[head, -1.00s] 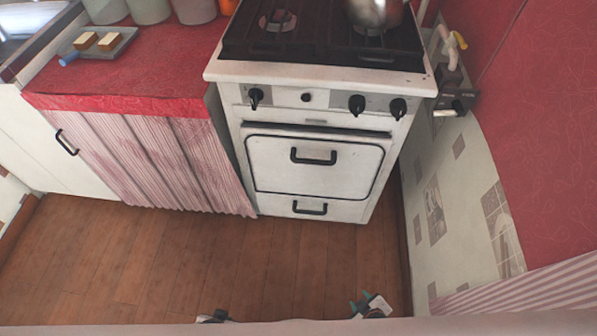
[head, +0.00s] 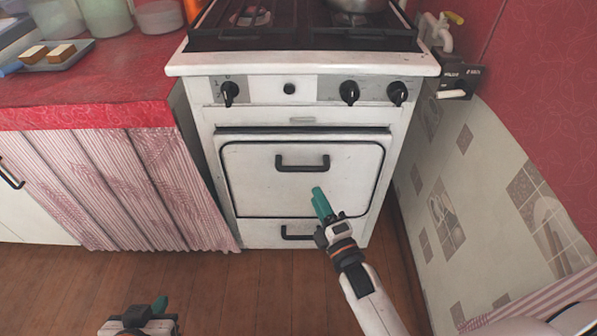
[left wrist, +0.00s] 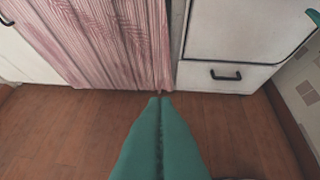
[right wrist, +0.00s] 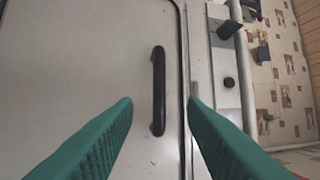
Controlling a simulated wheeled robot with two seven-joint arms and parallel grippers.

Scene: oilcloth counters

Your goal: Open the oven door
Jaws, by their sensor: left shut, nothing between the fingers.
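The white oven door (head: 270,185) is closed on the front of the stove. Its black bar handle (head: 302,163) is near the top of the door. My right gripper (head: 319,197) is in front of the door, just below and right of the handle. In the right wrist view the handle (right wrist: 158,90) stands between the two open green fingers (right wrist: 160,102), ahead of their tips, with nothing gripped. My left gripper (head: 159,304) is low over the floor at the left. In the left wrist view its green fingers (left wrist: 160,100) are shut together and empty.
A lower drawer (head: 262,234) with its own black handle is below the oven door. A curtained counter (head: 140,185) stands left of the stove. A tiled wall (head: 470,200) closes off the right side. The wooden floor (head: 230,290) in front is clear.

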